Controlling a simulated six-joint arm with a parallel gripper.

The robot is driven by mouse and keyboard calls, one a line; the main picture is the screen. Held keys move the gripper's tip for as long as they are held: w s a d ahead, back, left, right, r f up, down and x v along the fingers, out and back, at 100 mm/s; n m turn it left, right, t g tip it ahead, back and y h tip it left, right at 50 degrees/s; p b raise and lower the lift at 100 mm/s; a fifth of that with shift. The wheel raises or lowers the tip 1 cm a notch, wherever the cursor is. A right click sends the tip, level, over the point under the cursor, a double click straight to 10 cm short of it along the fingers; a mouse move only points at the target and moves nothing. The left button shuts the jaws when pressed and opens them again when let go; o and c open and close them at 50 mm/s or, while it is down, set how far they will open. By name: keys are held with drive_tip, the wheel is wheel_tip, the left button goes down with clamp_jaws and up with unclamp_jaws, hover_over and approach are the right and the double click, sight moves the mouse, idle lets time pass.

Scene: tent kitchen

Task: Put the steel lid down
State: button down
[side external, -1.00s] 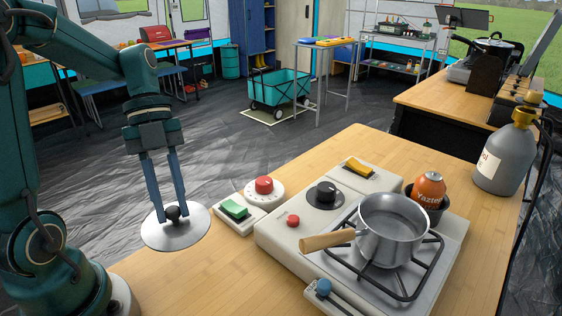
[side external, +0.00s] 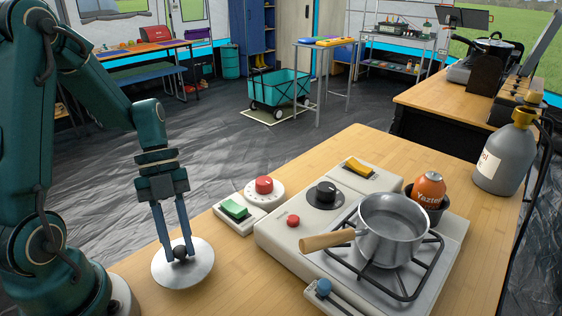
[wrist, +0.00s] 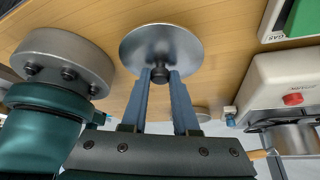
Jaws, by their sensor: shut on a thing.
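The steel lid (side external: 184,274) is a round, shiny disc with a dark knob on top. My gripper (side external: 179,252) is shut on its knob in the side view, with both fingers pointing down. The lid is close over the left part of the wooden counter; I cannot tell whether it touches the wood. In the wrist view the lid (wrist: 161,46) lies beyond the fingertips of my gripper (wrist: 160,76), and the knob shows between them. The steel pot (side external: 392,230) stands uncovered on the stove, its wooden handle pointing left.
The white stove (side external: 282,238) with its burner grate is right of the lid. An orange canister (side external: 429,188) and grey gas bottle (side external: 505,158) stand farther right. Bare counter (side external: 235,275) lies between lid and stove.

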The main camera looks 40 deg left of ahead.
drive_tip(key=shift+f, duration=0.1)
drive_tip(key=c, duration=0.7)
unclamp_jaws()
drive_tip(key=v, duration=1.2)
drive_tip(key=r+n+t+y, duration=0.1)
drive_tip(key=n+t+y, duration=0.55)
drive_tip(key=n, duration=1.65)
hover_over(188, 273)
drive_tip(key=shift+r+t+h, duration=0.2)
drive_tip(key=shift+t+h, duration=0.35)
drive_tip(key=shift+t, duration=0.2)
